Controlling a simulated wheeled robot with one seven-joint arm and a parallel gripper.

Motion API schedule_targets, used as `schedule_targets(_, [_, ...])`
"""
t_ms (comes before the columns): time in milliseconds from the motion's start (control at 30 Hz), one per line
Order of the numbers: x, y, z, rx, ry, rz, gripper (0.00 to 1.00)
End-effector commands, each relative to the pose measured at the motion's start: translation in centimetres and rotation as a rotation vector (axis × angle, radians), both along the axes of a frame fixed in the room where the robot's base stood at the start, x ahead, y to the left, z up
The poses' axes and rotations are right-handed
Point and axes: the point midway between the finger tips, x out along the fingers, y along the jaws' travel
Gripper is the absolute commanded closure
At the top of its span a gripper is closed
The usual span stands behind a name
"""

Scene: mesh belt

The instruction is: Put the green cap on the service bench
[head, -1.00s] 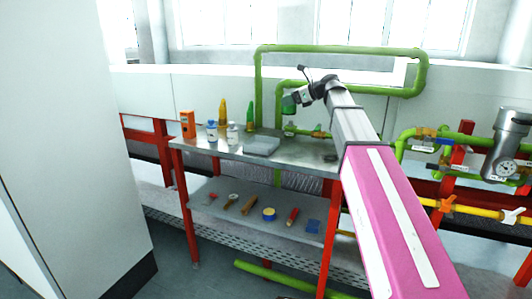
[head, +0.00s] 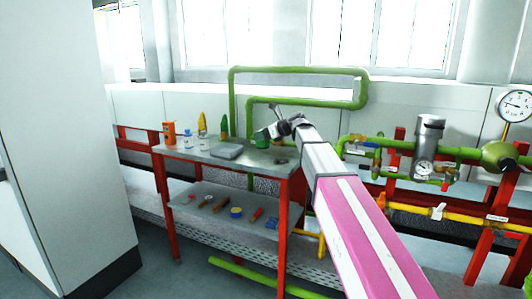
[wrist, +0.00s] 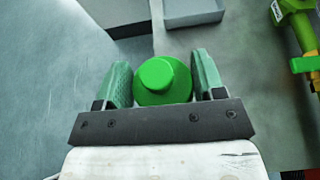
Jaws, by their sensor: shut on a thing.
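In the wrist view the green cap (wrist: 165,85) is round with a raised knob. It sits between the two green fingers of my gripper (wrist: 162,72), which is shut on it. In the head view my gripper (head: 265,133) is over the right part of the service bench (head: 258,161), a grey metal top on red legs. The cap is too small to tell from the green fingers there. Whether the cap touches the bench top I cannot tell.
A grey tray (head: 227,151) lies left of my gripper. An orange device (head: 169,133), small bottles and pointed yellow and green items stand farther left. Tools lie on the lower shelf (head: 205,190). Green pipes (head: 300,71) rise behind; a gauge and valves are at right.

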Motion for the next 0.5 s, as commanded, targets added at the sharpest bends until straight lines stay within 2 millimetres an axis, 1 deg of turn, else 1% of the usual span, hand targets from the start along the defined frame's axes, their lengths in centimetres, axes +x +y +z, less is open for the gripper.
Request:
schedule_targets(33, [0.5,-1.2,-0.7,0.0,0.001,-0.003,0.61])
schedule_targets(200, [1.6,-4.2,-2.7,0.001,0.001,-0.002,0.61])
schedule_targets(300, [2.2,-5.7,-3.6,0.001,0.001,0.0,0.61])
schedule_targets(400, [2.5,-6.6,-4.2,0.001,0.001,0.0,0.61])
schedule_targets(500, [2.6,-7.0,-4.5,0.001,-0.001,0.001,0.61])
